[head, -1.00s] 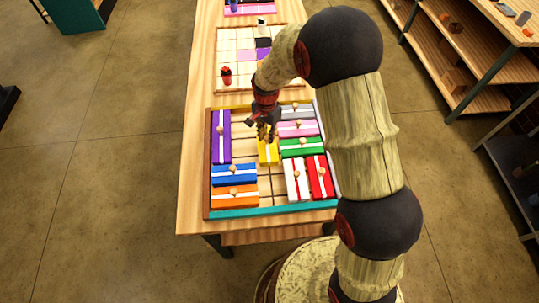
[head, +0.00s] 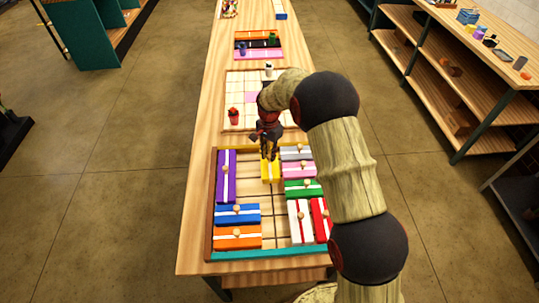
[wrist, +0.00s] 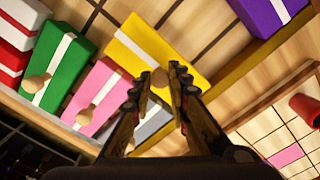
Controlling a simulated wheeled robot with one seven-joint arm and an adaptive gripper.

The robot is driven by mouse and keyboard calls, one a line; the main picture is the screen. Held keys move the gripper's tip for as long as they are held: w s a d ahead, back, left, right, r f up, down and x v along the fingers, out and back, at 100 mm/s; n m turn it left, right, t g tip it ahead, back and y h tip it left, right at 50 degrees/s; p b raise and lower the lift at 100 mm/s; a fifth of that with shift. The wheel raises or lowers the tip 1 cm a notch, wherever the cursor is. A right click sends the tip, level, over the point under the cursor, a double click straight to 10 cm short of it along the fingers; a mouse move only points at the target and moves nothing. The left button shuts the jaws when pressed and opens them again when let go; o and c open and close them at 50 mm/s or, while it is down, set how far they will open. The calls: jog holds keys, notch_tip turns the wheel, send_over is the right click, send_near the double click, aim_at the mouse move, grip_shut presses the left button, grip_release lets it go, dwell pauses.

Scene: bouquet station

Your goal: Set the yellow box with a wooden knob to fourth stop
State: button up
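The yellow box (head: 270,172) has a white stripe and a round wooden knob. It lies at the far end of the sliding-box tray (head: 270,255), by the tray's far yellow wall, between the purple box and the grey box. In the wrist view the yellow box (wrist: 150,45) shows close to the yellow wall (wrist: 250,65). My gripper (head: 268,152) is over the box. In the wrist view its fingers (wrist: 155,82) stand on either side of the wooden knob (wrist: 160,77), with a gap on the left, so they look open. In the head view my gripper hides the knob.
The purple box (head: 226,177) stands left; blue (head: 237,214) and orange (head: 237,237) boxes lie nearer. Grey, pink and green (head: 303,188) boxes line the right, with red-striped white and red boxes nearer. The middle lane is bare. A grid board with a red cup (head: 234,117) lies beyond.

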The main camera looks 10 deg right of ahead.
jog(key=shift+o, duration=1.2)
jog(key=shift+w, duration=0.4)
jog(key=shift+o, duration=1.3)
jog(key=shift+s, duration=0.1)
jog(key=shift+r, duration=0.1)
notch_tip(320, 180, up, 12)
